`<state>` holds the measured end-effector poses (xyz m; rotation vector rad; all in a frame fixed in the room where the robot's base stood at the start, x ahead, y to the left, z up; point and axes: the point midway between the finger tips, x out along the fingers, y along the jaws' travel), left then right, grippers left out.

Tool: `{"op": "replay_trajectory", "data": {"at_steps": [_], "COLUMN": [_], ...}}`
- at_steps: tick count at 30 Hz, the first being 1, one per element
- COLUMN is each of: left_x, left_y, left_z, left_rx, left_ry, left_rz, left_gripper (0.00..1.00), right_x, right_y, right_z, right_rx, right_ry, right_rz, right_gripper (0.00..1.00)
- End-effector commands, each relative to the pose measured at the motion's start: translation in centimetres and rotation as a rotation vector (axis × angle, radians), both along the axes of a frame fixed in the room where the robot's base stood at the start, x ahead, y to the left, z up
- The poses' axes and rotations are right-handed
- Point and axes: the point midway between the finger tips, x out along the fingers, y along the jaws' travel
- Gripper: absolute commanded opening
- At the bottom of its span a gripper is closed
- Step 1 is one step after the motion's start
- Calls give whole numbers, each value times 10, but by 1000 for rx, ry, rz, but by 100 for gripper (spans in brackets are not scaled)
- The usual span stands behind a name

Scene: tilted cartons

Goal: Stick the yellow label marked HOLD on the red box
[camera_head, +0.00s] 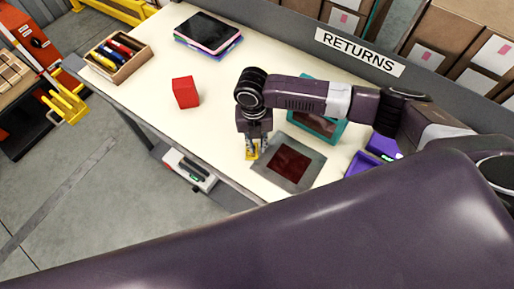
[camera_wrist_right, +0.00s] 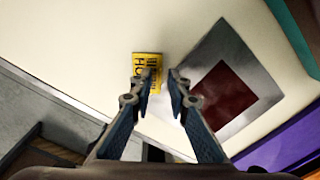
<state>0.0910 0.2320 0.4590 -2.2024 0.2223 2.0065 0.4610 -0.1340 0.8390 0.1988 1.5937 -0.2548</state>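The red box (camera_head: 185,92) stands on the cream table, left of my right gripper and apart from it. The yellow label (camera_head: 251,154) lies near the table's front edge, beneath my right gripper (camera_head: 256,148). In the right wrist view the label (camera_wrist_right: 146,66) shows black print, of which "HO" is readable; the left finger covers part of it. My right gripper (camera_wrist_right: 161,74) points down, with a gap between its fingertips and nothing held. The label sits mostly toward the left finger rather than centred in the gap. My left gripper is out of view.
A grey plate with a dark red square (camera_head: 289,163) lies just right of the label. A teal-framed item (camera_head: 337,133) and purple bins (camera_head: 382,147) are farther right. A wooden tray of markers (camera_head: 119,57) and stacked tablets (camera_head: 208,33) stand left and back. Table around the red box is clear.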

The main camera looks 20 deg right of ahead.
Motion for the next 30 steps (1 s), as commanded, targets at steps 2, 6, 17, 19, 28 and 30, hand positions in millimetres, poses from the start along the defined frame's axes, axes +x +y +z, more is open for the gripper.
{"op": "replay_trajectory", "data": {"at_steps": [2, 6, 17, 19, 28, 30], "left_x": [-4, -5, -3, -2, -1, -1], "left_y": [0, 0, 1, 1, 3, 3], "left_z": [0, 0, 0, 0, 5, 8], "left_rx": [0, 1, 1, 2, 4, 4], "left_ry": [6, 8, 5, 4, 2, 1], "left_rz": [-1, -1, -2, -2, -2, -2], "left_gripper": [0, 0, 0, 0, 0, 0], "right_x": [0, 0, 0, 0, 0, 0], "right_y": [0, 0, 0, 0, 0, 0], "right_z": [0, 0, 0, 0, 5, 8], "right_rx": [0, 0, 0, 0, 0, 0], "right_ry": [0, 1, 1, 1, 1, 0], "right_rz": [0, 0, 0, 0, 0, 0], "right_gripper": [16, 10, 0, 0, 0, 0]}}
